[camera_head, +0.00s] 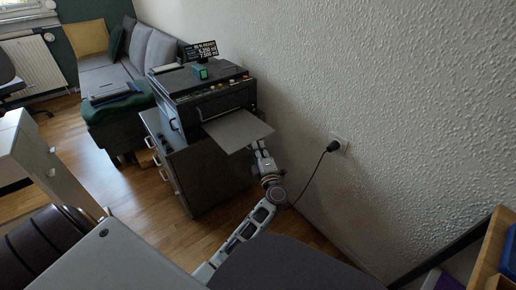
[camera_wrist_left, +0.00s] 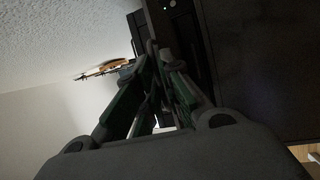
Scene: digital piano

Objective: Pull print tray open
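The dark printer (camera_head: 207,92) stands on a grey cabinet by the wall. Its flat grey print tray (camera_head: 240,131) sticks out from the front, toward the lower right. My left gripper (camera_head: 259,150) is at the tray's lower right edge, and its tips are partly hidden by the tray. In the left wrist view my left gripper's fingers (camera_wrist_left: 159,50) run close together toward the tips, beside dark printer parts (camera_wrist_left: 190,35). Whether they are pinching the tray edge or are slightly apart cannot be made out. My right gripper is not in view.
The cabinet (camera_head: 212,178) stands under the printer. The textured wall is close on the right, with a plugged-in black cord (camera_head: 314,169) hanging by it. A grey sofa (camera_head: 141,57) with cushions is behind. Wooden floor is free left of the cabinet.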

